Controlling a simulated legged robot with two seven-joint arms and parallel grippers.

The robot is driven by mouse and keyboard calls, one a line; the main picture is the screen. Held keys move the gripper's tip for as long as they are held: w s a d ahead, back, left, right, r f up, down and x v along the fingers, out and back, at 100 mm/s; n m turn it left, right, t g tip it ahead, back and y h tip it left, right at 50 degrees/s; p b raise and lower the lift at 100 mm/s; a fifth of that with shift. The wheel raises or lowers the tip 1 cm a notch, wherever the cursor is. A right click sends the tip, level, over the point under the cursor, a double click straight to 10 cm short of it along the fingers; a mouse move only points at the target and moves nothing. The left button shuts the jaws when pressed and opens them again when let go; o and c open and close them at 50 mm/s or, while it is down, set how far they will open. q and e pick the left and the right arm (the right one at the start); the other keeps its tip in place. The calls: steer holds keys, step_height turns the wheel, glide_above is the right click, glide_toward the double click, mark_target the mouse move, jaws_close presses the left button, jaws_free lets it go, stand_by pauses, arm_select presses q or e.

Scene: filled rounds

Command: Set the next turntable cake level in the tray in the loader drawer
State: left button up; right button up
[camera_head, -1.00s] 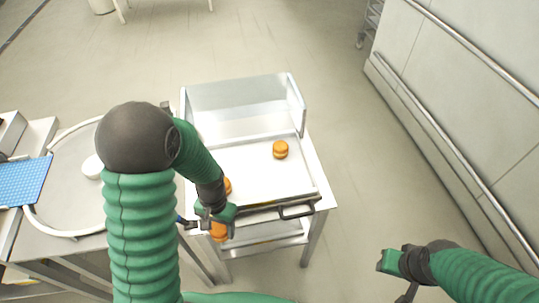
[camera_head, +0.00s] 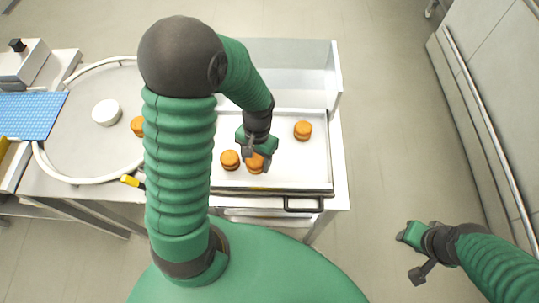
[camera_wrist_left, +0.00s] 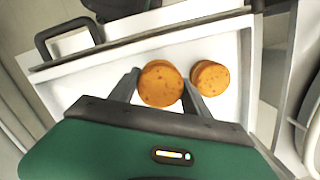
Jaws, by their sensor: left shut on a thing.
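My left gripper (camera_head: 257,158) is over the white tray (camera_head: 300,172) in the loader drawer and shut on an orange-brown cake (camera_head: 256,168). The held cake (camera_wrist_left: 160,84) sits between the two fingers in the left wrist view; whether it touches the tray I cannot tell. A second cake (camera_head: 230,160) is on the tray just left of it, and a third cake (camera_head: 303,130) stands at the tray's right back. Another cake (camera_head: 137,126) shows on the round turntable (camera_head: 75,150), partly hidden by my arm. My right gripper (camera_head: 408,238) is away from everything at the right; its jaw opening is unclear.
A white round container (camera_head: 106,112) stands on the turntable. A blue mat (camera_head: 30,115) lies at the far left. The drawer has a black front handle (camera_head: 304,205) and a clear guard (camera_head: 320,65) at the back. The tray's right front is bare.

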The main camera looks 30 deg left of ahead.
arm_select(q)
steer(key=w, duration=0.1)
steer(key=w+d, duration=0.1)
steer(key=w, duration=0.1)
steer(key=shift+w+f, duration=0.2)
steer(key=shift+w, duration=0.05)
steer(key=shift+w+f, duration=0.15)
steer(key=shift+w, duration=0.2)
step_height(320, 180, down, 3)
steer(key=shift+s+r+p, duration=0.15)
steer(key=shift+r+p, duration=0.05)
steer(key=shift+p, duration=0.1)
steer(key=shift+w+d+f, duration=0.2)
steer(key=shift+f, duration=0.15)
steer(key=shift+f, duration=0.1)
steer(key=o, duration=0.9)
steer(key=shift+a, duration=0.1)
steer(key=shift+c, duration=0.2)
